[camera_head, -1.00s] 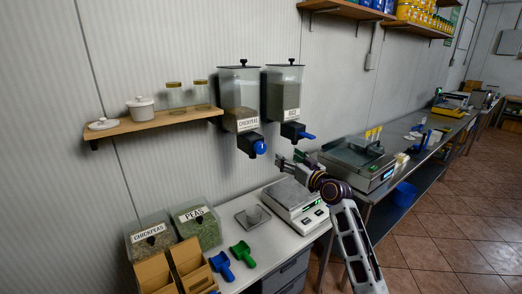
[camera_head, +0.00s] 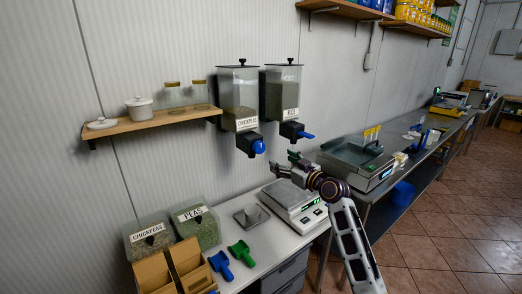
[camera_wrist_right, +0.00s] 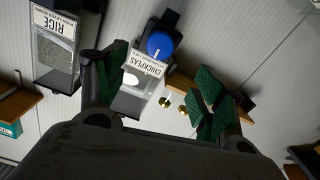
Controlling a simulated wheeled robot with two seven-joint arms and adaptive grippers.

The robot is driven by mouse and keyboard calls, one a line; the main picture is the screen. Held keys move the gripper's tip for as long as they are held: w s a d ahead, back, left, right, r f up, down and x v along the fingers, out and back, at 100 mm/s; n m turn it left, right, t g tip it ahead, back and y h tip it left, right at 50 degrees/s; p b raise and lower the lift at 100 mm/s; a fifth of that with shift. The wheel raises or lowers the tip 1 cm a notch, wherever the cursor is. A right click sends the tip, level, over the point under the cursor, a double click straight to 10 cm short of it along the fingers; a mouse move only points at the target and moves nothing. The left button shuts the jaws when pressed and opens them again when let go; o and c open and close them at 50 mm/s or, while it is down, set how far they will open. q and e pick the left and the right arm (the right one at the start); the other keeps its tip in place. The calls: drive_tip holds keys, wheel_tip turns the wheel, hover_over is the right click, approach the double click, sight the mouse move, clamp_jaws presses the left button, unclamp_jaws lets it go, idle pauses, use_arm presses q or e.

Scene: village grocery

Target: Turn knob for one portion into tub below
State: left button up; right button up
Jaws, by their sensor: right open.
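The chickpeas dispenser (camera_head: 238,95) hangs on the wall, with a round blue knob (camera_head: 258,146) on its dark outlet. The knob also shows in the right wrist view (camera_wrist_right: 160,44), where the picture is upside down. My right gripper (camera_head: 284,163) is open and empty, below and to the right of the knob. In the wrist view its green-padded fingers (camera_wrist_right: 157,80) are spread to either side of the chickpeas label, with the knob beyond them and untouched. My left gripper is not in view.
The rice dispenser (camera_head: 284,92) with a blue handle (camera_head: 306,136) hangs close on the right. A scale (camera_head: 291,197) stands under my right arm. Bins of chickpeas (camera_head: 150,237) and peas (camera_head: 196,225) and two scoops stand left. A shelf (camera_head: 150,124) holds jars.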

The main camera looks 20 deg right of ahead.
drive_tip(key=shift+w, duration=0.15)
drive_tip(key=p, duration=0.1)
approach(261, 149)
drive_tip(key=shift+w, duration=0.95)
drive_tip(key=shift+a+p+x, duration=0.15)
drive_tip(key=shift+p+x, duration=0.25)
drive_tip(key=shift+x, duration=1.7)
drive_tip(key=shift+a+p+x, duration=0.15)
drive_tip(key=shift+p+x, duration=0.2)
drive_tip(key=shift+x, duration=1.7)
drive_tip(key=shift+s+r, duration=0.1)
drive_tip(key=shift+r, duration=0.05)
drive_tip(key=shift+c, duration=0.4)
drive_tip(key=c, duration=0.9)
